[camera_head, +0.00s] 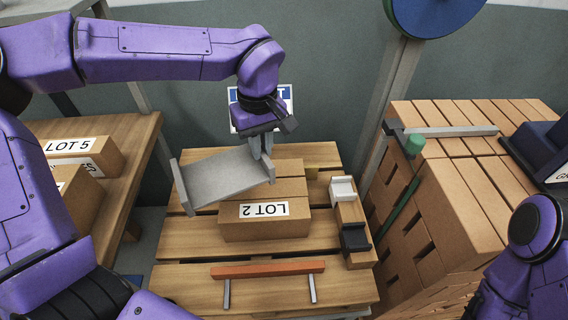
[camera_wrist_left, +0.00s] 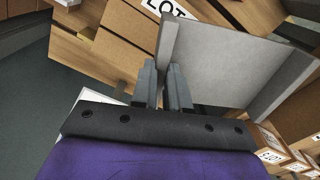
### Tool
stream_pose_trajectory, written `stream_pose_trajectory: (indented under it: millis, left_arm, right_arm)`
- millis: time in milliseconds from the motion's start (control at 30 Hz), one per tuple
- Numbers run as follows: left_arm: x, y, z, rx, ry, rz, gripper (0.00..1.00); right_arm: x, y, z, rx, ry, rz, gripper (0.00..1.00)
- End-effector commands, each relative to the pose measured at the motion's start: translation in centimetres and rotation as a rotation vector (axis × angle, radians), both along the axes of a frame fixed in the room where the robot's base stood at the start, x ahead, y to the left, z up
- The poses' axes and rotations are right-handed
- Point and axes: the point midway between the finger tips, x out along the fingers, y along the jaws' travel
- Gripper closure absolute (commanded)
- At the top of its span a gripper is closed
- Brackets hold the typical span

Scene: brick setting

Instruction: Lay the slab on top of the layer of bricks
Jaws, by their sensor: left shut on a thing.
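The grey slab (camera_head: 222,178) has a raised lip at each end and is tilted. My left gripper (camera_head: 262,152) is shut on the lip at its right end. In the left wrist view, the fingers (camera_wrist_left: 166,88) close on the lip of the slab (camera_wrist_left: 225,60). The slab overlaps the left part of the layer of brown bricks (camera_head: 265,226), whose front face is marked LOT 2. I cannot tell whether slab and bricks touch. The slab hides part of the layer. My right arm shows at the right edge, but its gripper is out of view.
The bricks stand on a slatted wooden platform (camera_head: 190,243). A wooden block with white and black fittings (camera_head: 352,213) stands right of them. An orange-red bar (camera_head: 268,270) lies in front. A tall brick stack (camera_head: 450,190) rises at right. A table (camera_head: 135,135) with LOT 5 boxes is left.

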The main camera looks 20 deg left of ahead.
Motion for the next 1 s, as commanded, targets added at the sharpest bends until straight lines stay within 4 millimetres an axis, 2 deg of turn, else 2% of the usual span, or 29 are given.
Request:
stream_pose_trajectory:
  millis: [167, 300, 400, 533, 733, 1000]
  left_arm:
    - [4.4, -2.6, -2.0, 0.004, 0.003, -0.005, 1.00]
    - [6.4, -3.5, -5.1, 0.003, 0.003, -0.003, 1.00]
    - [7.4, -3.9, -6.3, 0.002, 0.001, -0.001, 1.00]
    - [8.2, -4.3, -7.4, 0.001, 0.001, -0.001, 1.00]
    - [8.5, -4.4, -10.4, 0.002, 0.001, -0.002, 1.00]
    - [8.5, -4.4, -10.9, 0.000, -0.001, 0.000, 1.00]
  right_arm:
    - [0.0, 0.0, 1.0, -0.001, -0.001, 0.000, 1.00]
    - [0.0, 0.0, 1.1, 0.000, -0.001, -0.001, 1.00]
    - [0.0, 0.0, 1.2, -0.001, -0.001, 0.000, 1.00]
    - [0.0, 0.0, 1.4, -0.001, -0.001, 0.000, 1.00]
    - [0.0, 0.0, 2.2, -0.001, -0.001, 0.000, 1.00]
    - [0.0, 0.0, 2.1, -0.001, -0.001, 0.000, 1.00]
